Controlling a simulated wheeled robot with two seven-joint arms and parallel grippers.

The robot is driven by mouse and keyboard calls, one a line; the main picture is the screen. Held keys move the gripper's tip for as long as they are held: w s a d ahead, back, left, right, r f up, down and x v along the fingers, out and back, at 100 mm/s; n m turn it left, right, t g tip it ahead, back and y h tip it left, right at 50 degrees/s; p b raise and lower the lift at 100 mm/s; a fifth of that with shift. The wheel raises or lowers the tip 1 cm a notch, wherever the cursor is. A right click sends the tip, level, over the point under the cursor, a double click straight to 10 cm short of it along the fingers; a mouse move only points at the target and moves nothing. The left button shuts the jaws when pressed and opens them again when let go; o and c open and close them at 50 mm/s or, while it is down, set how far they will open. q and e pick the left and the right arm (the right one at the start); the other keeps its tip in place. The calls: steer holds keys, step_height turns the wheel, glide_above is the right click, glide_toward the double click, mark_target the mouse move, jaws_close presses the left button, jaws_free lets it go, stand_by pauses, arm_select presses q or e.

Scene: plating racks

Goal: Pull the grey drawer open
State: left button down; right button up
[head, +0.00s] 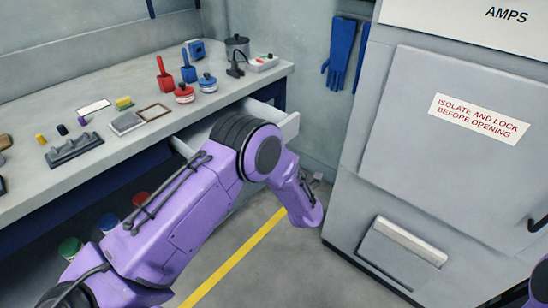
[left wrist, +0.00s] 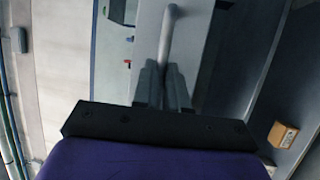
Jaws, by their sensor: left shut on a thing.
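The grey drawer (head: 288,124) stands out from the front of the workbench, partly open. My purple left arm crosses in front of it and hides much of it in the head view. In the left wrist view, the drawer front (left wrist: 198,45) shows as a pale grey panel with a bar handle (left wrist: 168,35). My left gripper (left wrist: 164,75) is shut on this handle, with a finger on each side of it. My right gripper is not in view.
The workbench (head: 50,195) holds red and blue scoops, lidded jars and small tools. Coloured-lid containers (head: 70,248) sit below it. A large grey cabinet (head: 410,150) stands to the right. Blue gloves (head: 341,55) hang behind. Floor with a yellow line (head: 235,262) lies between.

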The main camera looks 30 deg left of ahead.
arm_select(q)
steer(key=c, duration=1.2)
jaws_free()
steer(key=shift+o, duration=0.2)
steer(key=b+v, duration=0.1)
steer(key=v, duration=0.9)
steer(key=shift+s+d, duration=0.2)
steer(key=shift+f, duration=0.1)
